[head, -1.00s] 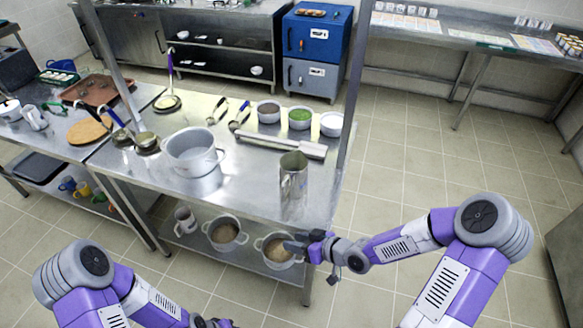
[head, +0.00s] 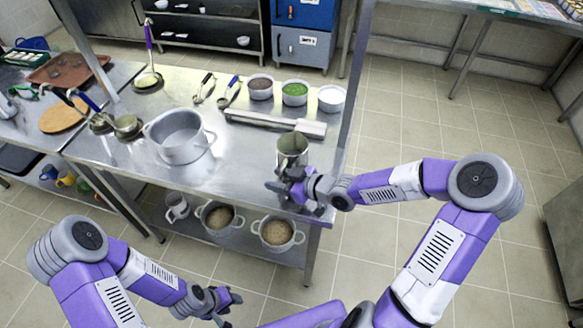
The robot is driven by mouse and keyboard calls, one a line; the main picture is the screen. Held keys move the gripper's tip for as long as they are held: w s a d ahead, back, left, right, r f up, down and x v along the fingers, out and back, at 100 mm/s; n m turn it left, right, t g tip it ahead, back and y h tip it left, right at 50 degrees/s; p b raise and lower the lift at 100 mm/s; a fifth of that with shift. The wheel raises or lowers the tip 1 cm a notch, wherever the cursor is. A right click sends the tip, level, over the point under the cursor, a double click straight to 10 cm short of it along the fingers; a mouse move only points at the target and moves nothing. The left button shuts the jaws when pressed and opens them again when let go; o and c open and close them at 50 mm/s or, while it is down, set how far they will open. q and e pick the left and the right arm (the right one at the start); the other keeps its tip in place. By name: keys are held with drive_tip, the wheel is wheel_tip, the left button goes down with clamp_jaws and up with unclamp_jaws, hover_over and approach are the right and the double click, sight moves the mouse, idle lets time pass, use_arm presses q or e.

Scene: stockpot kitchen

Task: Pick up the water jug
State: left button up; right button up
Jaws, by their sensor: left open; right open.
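The water jug (head: 292,147) is a tall metal pitcher standing upright on the steel table, near its front right corner. My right gripper (head: 282,185) is open at the lower part of the jug, on its near side. The gripper hides the jug's base, and I cannot tell whether the fingers touch it or reach around it. My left gripper (head: 222,305) is open and empty, low in front of the table and away from the jug.
A large pot (head: 180,140) stands left of the jug. A long metal bar-like tool (head: 275,122) lies behind it, with bowls (head: 294,92) further back. An upright post (head: 352,95) rises at the table's right side. Pots (head: 277,234) sit on the lower shelf.

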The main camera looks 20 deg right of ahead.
drive_tip(key=shift+w+a+f, duration=0.15)
drive_tip(key=shift+w, duration=0.15)
drive_tip(key=shift+c, duration=0.3)
clamp_jaws()
drive_tip(key=shift+r, duration=0.25)
